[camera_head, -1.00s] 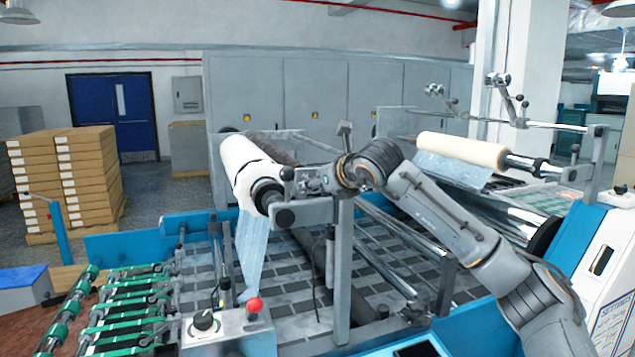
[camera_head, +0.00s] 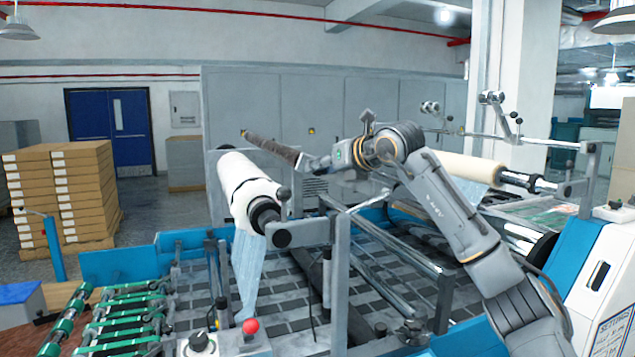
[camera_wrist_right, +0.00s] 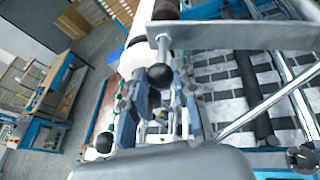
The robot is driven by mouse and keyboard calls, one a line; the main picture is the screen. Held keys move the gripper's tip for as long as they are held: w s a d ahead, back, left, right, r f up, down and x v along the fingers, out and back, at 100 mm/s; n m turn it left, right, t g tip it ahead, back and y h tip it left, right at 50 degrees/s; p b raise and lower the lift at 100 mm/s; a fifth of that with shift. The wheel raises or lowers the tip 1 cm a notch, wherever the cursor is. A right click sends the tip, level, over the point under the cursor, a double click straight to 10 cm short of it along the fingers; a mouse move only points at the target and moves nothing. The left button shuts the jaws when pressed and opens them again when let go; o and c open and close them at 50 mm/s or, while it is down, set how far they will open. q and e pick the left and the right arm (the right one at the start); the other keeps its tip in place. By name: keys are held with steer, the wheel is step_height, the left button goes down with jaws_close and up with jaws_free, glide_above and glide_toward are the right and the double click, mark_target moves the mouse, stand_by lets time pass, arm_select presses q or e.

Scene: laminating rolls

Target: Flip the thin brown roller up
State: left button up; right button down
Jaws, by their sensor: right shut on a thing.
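The thin brown roller (camera_head: 268,146) is a dark rod in the head view, tilted up to the left above the thick white roll (camera_head: 240,180). Its near end meets my right gripper (camera_head: 314,163), which is partly hidden by its own wrist. In the right wrist view, the fingers of my right gripper (camera_wrist_right: 158,88) close around a black ball knob (camera_wrist_right: 159,75). Just beyond the knob is a grey metal bracket (camera_wrist_right: 235,38), with a short dark brown piece of the roller (camera_wrist_right: 166,9) at its end. My left gripper is not in view.
The white roll hangs a clear film (camera_head: 247,270) over the blue-framed machine bed. A second pale roll (camera_head: 468,168) is at right. Grey cabinets stand behind, and boxes are stacked at left.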

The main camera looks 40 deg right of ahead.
steer(key=shift+s+d+r, duration=0.1)
steer(key=shift+d+r, duration=0.05)
steer(key=shift+r, duration=0.3)
steer(key=c, duration=1.2)
jaws_free()
steer(key=shift+o, duration=0.9)
steer(key=shift+f, duration=0.15)
steer(key=v, duration=1.2)
steer(key=shift+f, duration=0.15)
